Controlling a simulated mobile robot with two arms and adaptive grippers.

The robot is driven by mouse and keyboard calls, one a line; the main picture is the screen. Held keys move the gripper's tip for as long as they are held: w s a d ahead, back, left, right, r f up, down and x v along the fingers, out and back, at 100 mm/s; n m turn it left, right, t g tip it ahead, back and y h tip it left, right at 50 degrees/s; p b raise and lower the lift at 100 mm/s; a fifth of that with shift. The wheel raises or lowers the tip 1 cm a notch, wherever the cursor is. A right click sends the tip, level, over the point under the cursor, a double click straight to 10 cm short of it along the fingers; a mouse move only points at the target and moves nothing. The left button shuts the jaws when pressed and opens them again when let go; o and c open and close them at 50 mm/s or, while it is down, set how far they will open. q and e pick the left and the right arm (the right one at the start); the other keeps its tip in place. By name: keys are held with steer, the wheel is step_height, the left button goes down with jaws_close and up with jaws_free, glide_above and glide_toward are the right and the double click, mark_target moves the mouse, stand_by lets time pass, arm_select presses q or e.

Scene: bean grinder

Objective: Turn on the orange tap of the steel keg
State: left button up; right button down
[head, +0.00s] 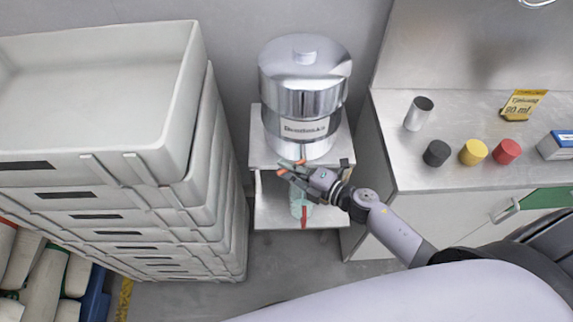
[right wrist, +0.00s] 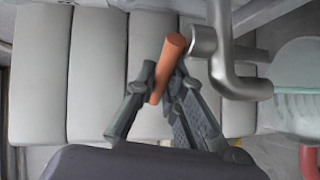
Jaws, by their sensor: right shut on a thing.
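The steel keg (head: 300,95) stands upright on a metal stand, with a label on its front. My right gripper (head: 288,171) is in front of the keg's lower part. In the right wrist view my right gripper (right wrist: 165,76) is shut on the orange lever, a finger on each side. In the head view the gripper partly covers the tap. My left gripper is out of view.
A clear greenish vessel (head: 301,206) with a red handle is on the shelf below the tap. Stacked grey crates (head: 100,160) stand close on the left. On the right a steel counter (head: 440,180) carries a metal cup (head: 418,114) and several small items.

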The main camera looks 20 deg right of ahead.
steer(key=shift+s+d+n+g+y, duration=0.1)
steer(key=shift+s+n+g+y, duration=0.15)
steer(key=shift+n+g+y, duration=0.3)
steer(key=c, duration=1.7)
jaws_free()
steer(key=shift+o, duration=0.2)
